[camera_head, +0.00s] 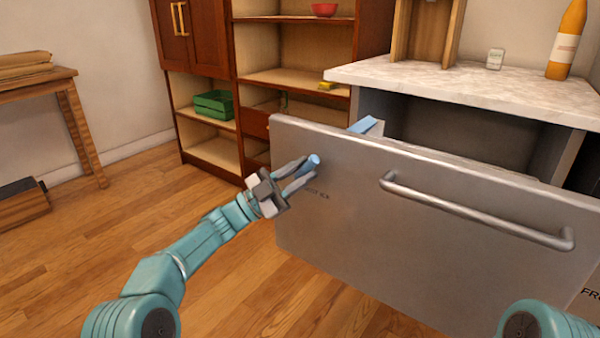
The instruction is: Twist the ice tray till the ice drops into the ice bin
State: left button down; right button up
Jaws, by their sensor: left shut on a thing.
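A wide silver drawer front (350,215) with a bar handle (470,210) stands out from under the counter. Small dark lettering, too small to read surely, is on its left part. A blue knob (313,162) is at the front's upper left, and my left gripper (301,178) is shut on it. A light-blue piece (367,125) shows behind the front's top edge; it may be part of the ice tray. The front hides most of the inside, so I cannot see any ice or the bin's inside. My right gripper is out of view.
A marble counter (455,88) holds an orange bottle (567,40) and a small white box (494,59). A wooden shelf unit (290,45) with a green crate (214,104) stands behind. A wooden table (40,80) is at left. Floor between is clear.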

pick_arm(q)
jog(key=shift+r, duration=0.15)
jog(key=c, duration=1)
grip_release()
jog(key=shift+s, duration=0.1)
jog(key=shift+o, duration=0.2)
jog(key=p+v, duration=0.3)
jog(key=v, duration=1.3)
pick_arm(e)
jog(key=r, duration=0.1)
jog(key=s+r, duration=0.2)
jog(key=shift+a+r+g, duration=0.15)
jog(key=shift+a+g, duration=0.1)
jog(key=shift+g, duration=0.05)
pick_arm(q)
jog(key=shift+a, duration=0.1)
